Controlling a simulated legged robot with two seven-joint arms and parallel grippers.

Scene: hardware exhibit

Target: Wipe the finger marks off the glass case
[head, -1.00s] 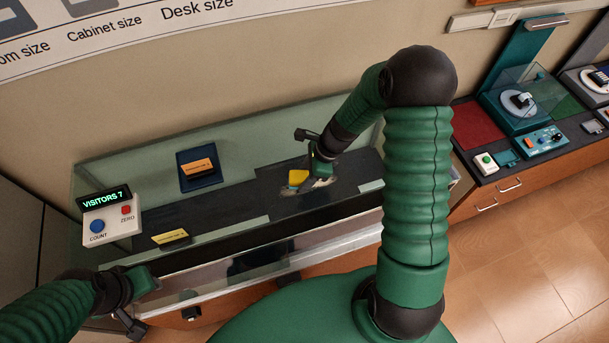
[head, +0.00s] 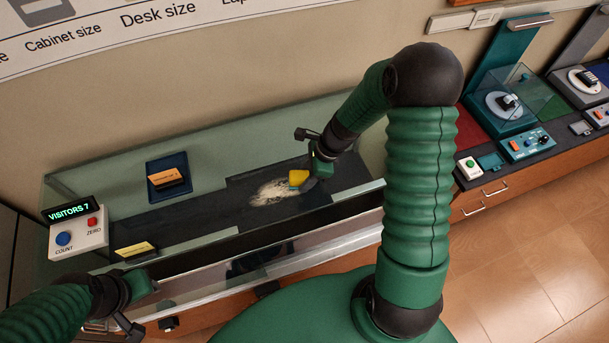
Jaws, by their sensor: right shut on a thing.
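The glass case (head: 225,228) runs along the wall, with a dark display floor seen through its clear top. A pale whitish smear of marks (head: 272,193) shows on the glass right of its middle. My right gripper (head: 308,176) is shut on a yellow pad (head: 298,178), just right of the smear. The pad appears to be at the glass; firm contact cannot be told. The gripper partly hides the pad. My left gripper (head: 146,304) is at the lower left, in front of the case, with its fingers apart and empty.
A visitor counter (head: 78,232) reading 7 stands at the case's left end. An orange-labelled block on a blue stand (head: 169,178) and a yellow label (head: 135,249) show in the case. A teal turntable exhibit (head: 510,105) sits on the right counter. Open floor lies at lower right.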

